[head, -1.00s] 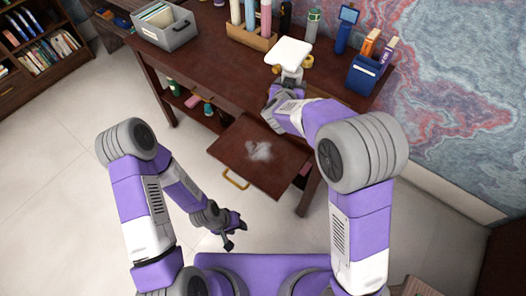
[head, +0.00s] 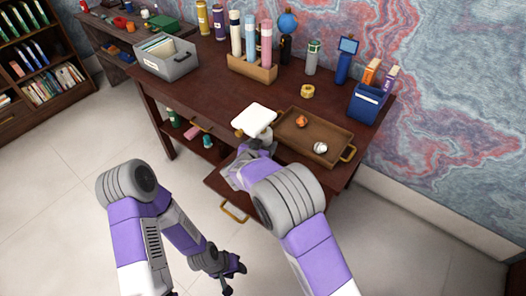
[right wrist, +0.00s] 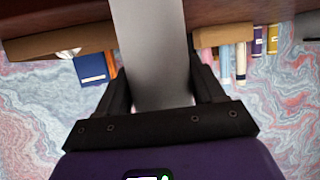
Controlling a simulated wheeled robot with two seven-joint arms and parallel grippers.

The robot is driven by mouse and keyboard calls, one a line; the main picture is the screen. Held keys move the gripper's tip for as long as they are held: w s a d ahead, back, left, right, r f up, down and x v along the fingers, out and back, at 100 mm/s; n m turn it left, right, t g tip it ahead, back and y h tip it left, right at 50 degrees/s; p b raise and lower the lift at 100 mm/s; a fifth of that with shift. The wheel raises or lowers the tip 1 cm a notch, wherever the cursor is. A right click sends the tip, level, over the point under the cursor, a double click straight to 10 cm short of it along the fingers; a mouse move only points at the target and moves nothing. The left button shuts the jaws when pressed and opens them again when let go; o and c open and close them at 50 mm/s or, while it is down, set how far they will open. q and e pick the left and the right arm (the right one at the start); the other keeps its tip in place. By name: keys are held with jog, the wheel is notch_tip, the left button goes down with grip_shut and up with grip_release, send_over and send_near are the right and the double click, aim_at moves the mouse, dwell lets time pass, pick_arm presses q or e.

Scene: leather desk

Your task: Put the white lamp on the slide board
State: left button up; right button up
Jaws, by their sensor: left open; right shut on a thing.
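The white lamp (head: 254,119), with a flat square white head, is in my right gripper (head: 254,148) near the desk's front edge, left of the tray. In the right wrist view, the lamp's pale body (right wrist: 150,50) stands between the two dark fingers of the gripper (right wrist: 163,95). The slide board (head: 213,181) is pulled out from the desk front, low, mostly hidden under my right arm. Whether the lamp is over the board or the desktop is hard to tell. My left gripper (head: 233,270) is open and empty, low in front of the desk.
A brown tray (head: 289,125) with an orange item and a silvery item lies right of the lamp. A wooden holder of bottles (head: 250,68), a tape roll (head: 307,91), a blue box (head: 367,104) and a grey file box (head: 166,67) stand on the desk (head: 210,90).

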jog(key=shift+f, duration=1)
jog(key=shift+f, duration=0.15)
jog(key=o, duration=1.4)
jog(key=shift+f, duration=0.1)
jog(key=shift+r, duration=0.3)
jog(key=p+v, duration=0.2)
jog(key=v, duration=1)
jog(key=shift+f, duration=0.1)
